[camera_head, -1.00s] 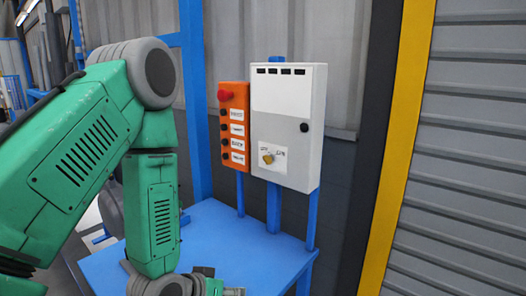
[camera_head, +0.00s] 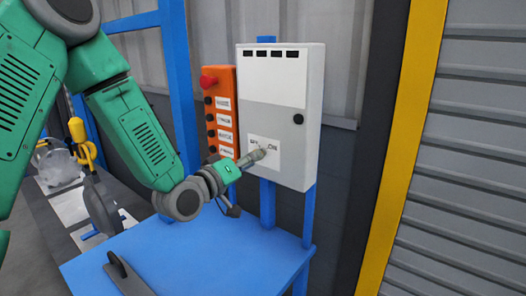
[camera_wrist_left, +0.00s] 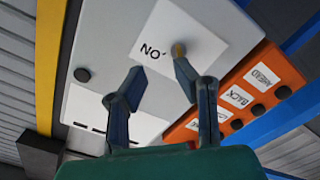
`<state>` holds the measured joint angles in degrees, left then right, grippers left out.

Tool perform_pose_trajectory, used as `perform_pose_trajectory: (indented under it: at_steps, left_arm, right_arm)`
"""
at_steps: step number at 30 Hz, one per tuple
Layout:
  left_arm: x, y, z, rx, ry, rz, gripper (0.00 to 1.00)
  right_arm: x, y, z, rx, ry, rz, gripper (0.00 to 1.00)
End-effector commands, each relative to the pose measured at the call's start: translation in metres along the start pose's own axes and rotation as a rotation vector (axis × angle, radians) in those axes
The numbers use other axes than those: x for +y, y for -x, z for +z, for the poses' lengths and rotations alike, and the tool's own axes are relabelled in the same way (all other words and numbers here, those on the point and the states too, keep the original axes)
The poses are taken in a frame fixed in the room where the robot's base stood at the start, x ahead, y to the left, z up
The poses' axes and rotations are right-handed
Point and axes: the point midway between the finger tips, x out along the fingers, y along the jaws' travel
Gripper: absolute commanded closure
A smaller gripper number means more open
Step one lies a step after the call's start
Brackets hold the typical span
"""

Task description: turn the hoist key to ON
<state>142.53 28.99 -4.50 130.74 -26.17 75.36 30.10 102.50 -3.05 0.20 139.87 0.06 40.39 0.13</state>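The hoist key is a small brass-yellow knob (camera_wrist_left: 178,50) on a white label on the grey control box (camera_head: 312,120). In the wrist view, "ON" shows upside down beside the key; the other word is not visible there. My left gripper (camera_head: 261,154) reaches the label in the head view and covers the key. In the wrist view its two fingers (camera_wrist_left: 160,74) are open, with the key just beyond the right-hand fingertip, not clearly between them. Whether that finger touches the key I cannot tell. My right gripper is not in view.
An orange button box (camera_head: 222,110) with a red stop button (camera_head: 208,82) stands close left of the control box. A blue table (camera_head: 200,255) lies below, with a dark grey flat object (camera_head: 125,275) at its front. A yellow post (camera_head: 415,120) stands to the right.

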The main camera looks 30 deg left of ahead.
Motion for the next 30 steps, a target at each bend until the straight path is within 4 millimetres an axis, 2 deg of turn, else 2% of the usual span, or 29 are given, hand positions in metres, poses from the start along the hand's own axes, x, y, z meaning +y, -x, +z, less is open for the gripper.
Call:
perform_pose_trajectory:
  at_steps: [3,9,13,21,23,24,30]
  left_arm:
    - [-0.009,-0.022,-0.005,0.003,0.005,-0.001,0.74]
    - [-0.014,-0.046,-0.008,0.005,0.01,-0.002,0.74]
    - [-0.007,-0.053,-0.004,0.004,0.004,-0.003,0.74]
    - [0.001,-0.055,0.001,0.001,-0.003,-0.005,0.74]
    - [0.0,-0.054,0.001,0.001,-0.002,-0.004,0.95]
    - [-0.002,-0.054,-0.001,0.001,-0.001,-0.003,1.0]
    - [-0.003,-0.054,-0.004,0.004,0.004,0.007,1.0]
  right_arm:
    - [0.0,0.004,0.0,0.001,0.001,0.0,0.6]
    - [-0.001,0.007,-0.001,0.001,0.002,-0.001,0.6]
    - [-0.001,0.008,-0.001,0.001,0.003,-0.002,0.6]
    - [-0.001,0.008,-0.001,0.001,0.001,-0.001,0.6]
    - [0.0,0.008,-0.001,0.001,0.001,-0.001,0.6]
    - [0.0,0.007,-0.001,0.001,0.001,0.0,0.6]
    - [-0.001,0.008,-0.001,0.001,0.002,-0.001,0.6]
